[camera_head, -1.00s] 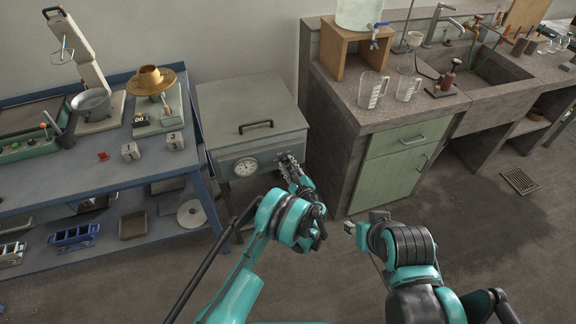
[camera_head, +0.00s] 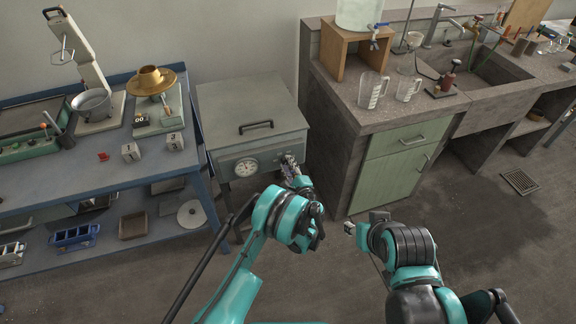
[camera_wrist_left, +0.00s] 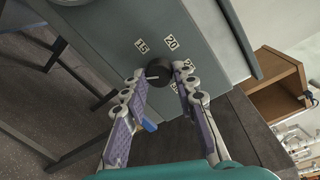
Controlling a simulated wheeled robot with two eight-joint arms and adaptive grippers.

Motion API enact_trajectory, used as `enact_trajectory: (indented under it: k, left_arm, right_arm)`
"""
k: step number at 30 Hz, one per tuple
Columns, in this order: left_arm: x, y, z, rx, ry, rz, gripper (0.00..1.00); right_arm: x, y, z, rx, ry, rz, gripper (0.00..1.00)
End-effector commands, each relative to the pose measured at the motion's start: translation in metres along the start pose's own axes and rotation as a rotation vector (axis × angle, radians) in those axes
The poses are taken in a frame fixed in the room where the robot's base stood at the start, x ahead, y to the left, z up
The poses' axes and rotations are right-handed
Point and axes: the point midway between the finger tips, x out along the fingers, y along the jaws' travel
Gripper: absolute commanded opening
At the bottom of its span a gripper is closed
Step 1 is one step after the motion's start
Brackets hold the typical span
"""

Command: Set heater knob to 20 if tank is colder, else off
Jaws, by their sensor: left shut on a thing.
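The grey tank (camera_head: 250,100) has a lid with a black handle and a round white dial gauge (camera_head: 246,167) on its front; the needle is too small to read. My left gripper (camera_head: 291,163) is at the front panel, right of the gauge. In the left wrist view, its fingers (camera_wrist_left: 161,72) are closed around the black heater knob (camera_wrist_left: 159,70). A white mark shows at the knob's left side. A "15" label (camera_wrist_left: 142,46) and a "20" label (camera_wrist_left: 171,42) sit above the knob; another label is partly hidden by a finger. My right gripper (camera_head: 349,228) hangs away from the tank, its jaws unclear.
A blue bench (camera_head: 95,165) with a scale and number blocks stands left of the tank. A concrete counter (camera_head: 385,113) with a green cabinet, glass jugs and a sink stands to the right. The floor in front holds a drain grate (camera_head: 520,181).

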Motion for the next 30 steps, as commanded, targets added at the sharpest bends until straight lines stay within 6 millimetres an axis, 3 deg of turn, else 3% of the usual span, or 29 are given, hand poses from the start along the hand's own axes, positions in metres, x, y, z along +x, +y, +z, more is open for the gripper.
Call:
enact_trajectory:
  k: [10,11,13,23,30]
  left_arm:
    - [0.001,-0.001,0.001,-0.001,-0.001,-0.001,0.0]
    - [0.001,-0.001,0.001,-0.001,-0.001,-0.001,0.33]
    - [0.001,-0.001,0.001,-0.001,-0.001,-0.001,0.49]
    - [0.0,-0.002,0.001,-0.001,0.0,0.0,0.49]
    - [-0.003,-0.035,0.017,0.0,0.001,-0.002,0.49]
  right_arm:
    - [0.0,0.0,0.0,0.0,0.0,0.0,0.4]
    - [0.0,0.0,0.0,0.0,0.0,0.0,0.4]
    - [0.0,0.0,0.0,0.0,0.0,0.0,0.4]
    - [0.0,0.0,0.0,0.0,0.0,0.0,0.4]
    - [0.0,0.0,0.0,0.0,0.0,0.0,0.4]
